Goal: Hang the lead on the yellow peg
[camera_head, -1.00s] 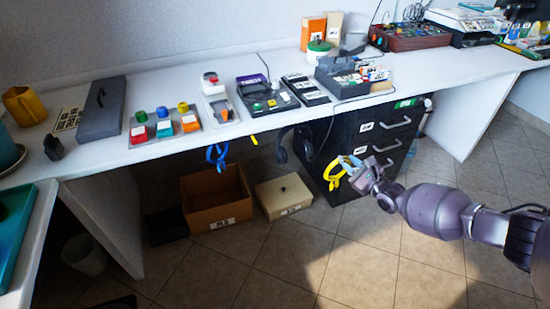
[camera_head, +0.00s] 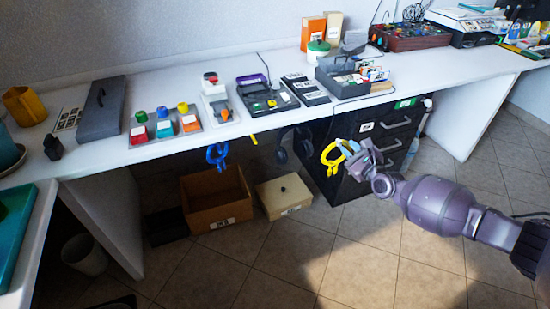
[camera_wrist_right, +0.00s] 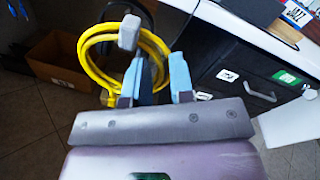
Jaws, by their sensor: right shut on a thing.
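The lead (camera_head: 325,157) is a yellow coiled loop held in my right gripper (camera_head: 346,148), in front of the dark drawer unit. In the right wrist view the yellow lead (camera_wrist_right: 92,64), with a grey block on it, is at the pale blue fingers of my right gripper (camera_wrist_right: 162,80). The gripper is shut on it; the exact contact is partly hidden. The yellow peg (camera_head: 253,139) sticks out below the table's front edge, to the left of the lead and apart from it. It looks bare. My left gripper is not in view.
A blue lead (camera_head: 217,156) hangs under the table edge left of the yellow peg. Dark looped items (camera_head: 281,152) hang between the peg and my gripper. Below stand an open cardboard box (camera_head: 215,203) and a beige box (camera_head: 284,193). The drawer unit (camera_head: 345,180) stands behind the lead.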

